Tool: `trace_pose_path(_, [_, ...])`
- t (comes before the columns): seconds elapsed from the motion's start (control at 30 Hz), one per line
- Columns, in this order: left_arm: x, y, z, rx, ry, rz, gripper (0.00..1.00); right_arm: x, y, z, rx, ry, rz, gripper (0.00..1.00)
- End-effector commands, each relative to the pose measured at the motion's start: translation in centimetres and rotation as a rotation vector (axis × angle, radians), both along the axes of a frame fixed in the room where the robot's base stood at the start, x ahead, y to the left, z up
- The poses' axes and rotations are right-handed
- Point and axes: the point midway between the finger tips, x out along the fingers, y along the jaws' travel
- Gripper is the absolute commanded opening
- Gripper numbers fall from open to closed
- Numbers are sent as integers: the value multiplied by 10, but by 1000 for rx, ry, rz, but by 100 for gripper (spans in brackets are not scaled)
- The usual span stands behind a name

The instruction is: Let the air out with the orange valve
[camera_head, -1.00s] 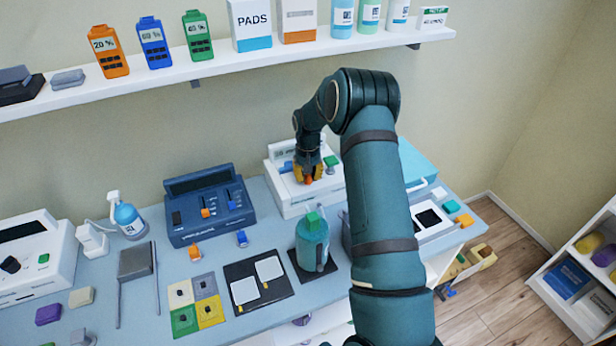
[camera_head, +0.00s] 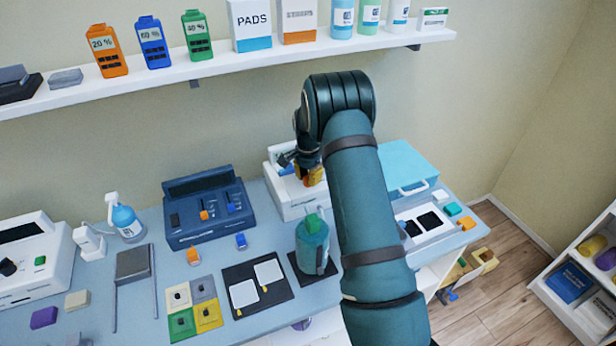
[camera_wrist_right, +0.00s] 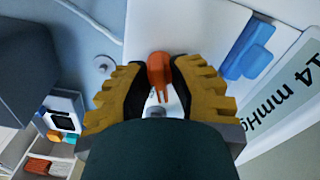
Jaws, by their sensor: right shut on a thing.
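The orange valve (camera_wrist_right: 159,70) shows in the right wrist view between the yellow fingers of my right gripper (camera_wrist_right: 160,85), which is shut on it. In the head view the gripper (camera_head: 311,176) points down at the white pressure device (camera_head: 290,207) at the back of the table, and only a bit of orange shows between the fingers. The device's display (camera_wrist_right: 290,95) reads 14 mmHg in the wrist view. A blue part (camera_wrist_right: 247,50) sits between the display and the valve. My arm hides the device's right side in the head view. My left gripper is not in view.
A dark blue device (camera_head: 208,215) stands left of the white one. A teal bottle (camera_head: 312,245) stands in front of it. A turquoise case (camera_head: 408,163) and a tray with black pads lie to the right. A shelf (camera_head: 235,60) runs along the wall above.

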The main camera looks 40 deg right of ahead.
Motion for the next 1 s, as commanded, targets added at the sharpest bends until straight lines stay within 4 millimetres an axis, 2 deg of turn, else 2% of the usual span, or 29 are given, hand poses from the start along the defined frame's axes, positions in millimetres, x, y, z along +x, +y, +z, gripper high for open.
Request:
trace_pose_path(0.4, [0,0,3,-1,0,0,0,0,0,0,0,0,-201,0])
trace_pose_path(0.97, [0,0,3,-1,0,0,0,0,0,0,1,0,-232,0])
trace_pose_path(1.0, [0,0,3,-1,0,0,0,0,0,0,1,0,-232,29])
